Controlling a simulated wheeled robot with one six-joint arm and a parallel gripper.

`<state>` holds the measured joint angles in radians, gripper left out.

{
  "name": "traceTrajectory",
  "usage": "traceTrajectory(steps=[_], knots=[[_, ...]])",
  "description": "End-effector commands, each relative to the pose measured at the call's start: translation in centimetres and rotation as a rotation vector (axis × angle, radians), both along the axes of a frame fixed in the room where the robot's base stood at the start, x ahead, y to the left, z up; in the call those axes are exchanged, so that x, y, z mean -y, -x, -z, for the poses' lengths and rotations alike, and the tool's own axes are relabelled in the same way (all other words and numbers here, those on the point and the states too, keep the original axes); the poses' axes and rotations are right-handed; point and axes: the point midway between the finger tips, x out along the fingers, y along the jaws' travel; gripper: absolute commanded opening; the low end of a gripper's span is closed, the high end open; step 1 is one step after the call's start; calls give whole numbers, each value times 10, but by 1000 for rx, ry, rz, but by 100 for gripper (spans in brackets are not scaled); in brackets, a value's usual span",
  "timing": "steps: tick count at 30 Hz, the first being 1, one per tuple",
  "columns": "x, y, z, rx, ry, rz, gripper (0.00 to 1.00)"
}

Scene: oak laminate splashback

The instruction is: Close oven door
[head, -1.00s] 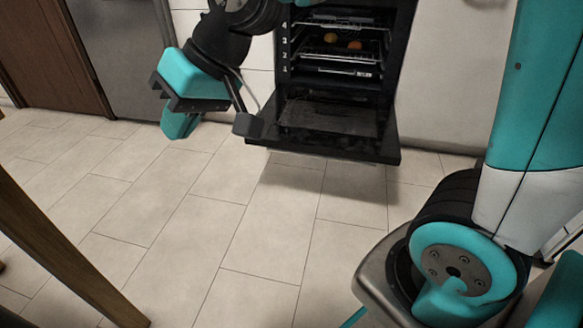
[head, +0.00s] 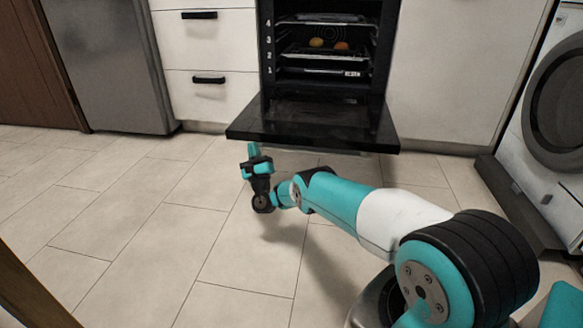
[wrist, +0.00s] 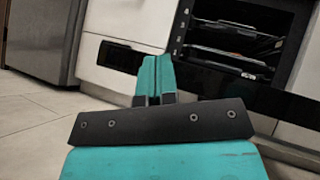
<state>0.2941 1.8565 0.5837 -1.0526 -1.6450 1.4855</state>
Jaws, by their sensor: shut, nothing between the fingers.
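The black oven (head: 328,75) stands at the back, and its door (head: 310,130) hangs open, lowered to about level, with its front edge toward me. The oven also shows at the upper right of the wrist view (wrist: 235,45). My gripper (head: 252,151) is shut and empty, its teal fingers pointing up. In the head view it appears just below the door's front edge, left of its middle. It looks apart from the door, though the exact gap is hard to judge. The closed fingers stand upright in the wrist view (wrist: 153,78).
Two round orange-yellow foods (head: 328,44) sit on a rack inside the oven. White drawers (head: 209,60) and a grey fridge (head: 110,65) stand to the left. A washing machine (head: 555,100) is at the right. The tiled floor at left is clear. A brown wooden edge (head: 30,290) is at lower left.

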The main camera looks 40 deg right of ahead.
Motion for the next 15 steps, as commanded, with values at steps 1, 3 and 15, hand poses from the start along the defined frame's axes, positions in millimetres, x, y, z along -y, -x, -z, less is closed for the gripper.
traceTrajectory(steps=[1, 3, 15], knots=[[17, 22, 37, 52, -71, 26, 0], [35, 50, 65, 129, -157, 54, 0], [73, 92, 93, 275, -294, 101, 0]])
